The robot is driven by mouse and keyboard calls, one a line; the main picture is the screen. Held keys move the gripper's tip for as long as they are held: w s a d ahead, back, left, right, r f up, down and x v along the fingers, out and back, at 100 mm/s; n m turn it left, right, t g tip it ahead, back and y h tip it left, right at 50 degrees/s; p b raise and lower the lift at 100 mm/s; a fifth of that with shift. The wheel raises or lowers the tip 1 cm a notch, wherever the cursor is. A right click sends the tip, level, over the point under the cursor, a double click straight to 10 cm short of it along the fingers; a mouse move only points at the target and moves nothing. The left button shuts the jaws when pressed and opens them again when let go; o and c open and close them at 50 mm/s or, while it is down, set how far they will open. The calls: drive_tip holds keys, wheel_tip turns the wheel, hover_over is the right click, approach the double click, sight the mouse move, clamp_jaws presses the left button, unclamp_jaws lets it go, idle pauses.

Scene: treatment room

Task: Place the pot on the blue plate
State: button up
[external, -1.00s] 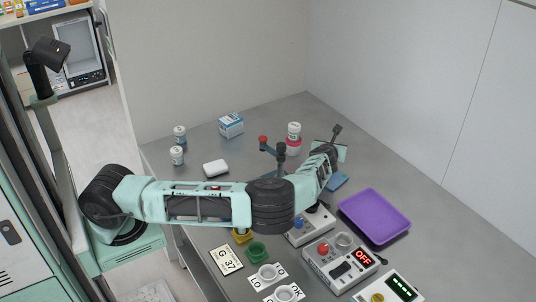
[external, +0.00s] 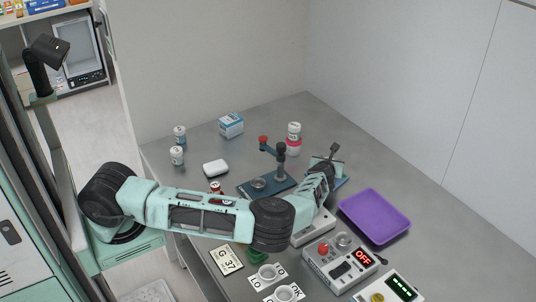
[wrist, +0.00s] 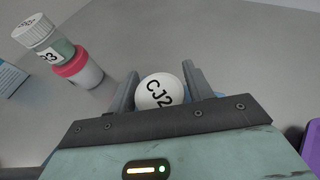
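The pot's lower part is hidden. In the external view my gripper end (external: 326,168) is low over the table, left of the purple tray, and hides the pot. A flat blue piece (external: 343,182), apparently the blue plate, shows partly beside and behind my gripper. I cannot tell whether the pot touches it.
A purple tray (external: 375,214) lies to the right. A blue-based stand with a red knob (external: 263,139) is left of my gripper. A stacked jar (external: 294,130) on a pink-lidded pot stands behind. Control boxes (external: 340,266) fill the front. The back-right table is clear.

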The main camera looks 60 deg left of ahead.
drive_tip(key=shift+o, duration=0.5)
drive_tip(key=shift+r, duration=0.1)
drive_tip(key=shift+d+r, duration=0.1)
drive_tip(key=shift+r, duration=0.05)
drive_tip(key=b+v, duration=0.1)
drive_tip(key=v, duration=1.1)
drive_tip(key=shift+s, duration=0.1)
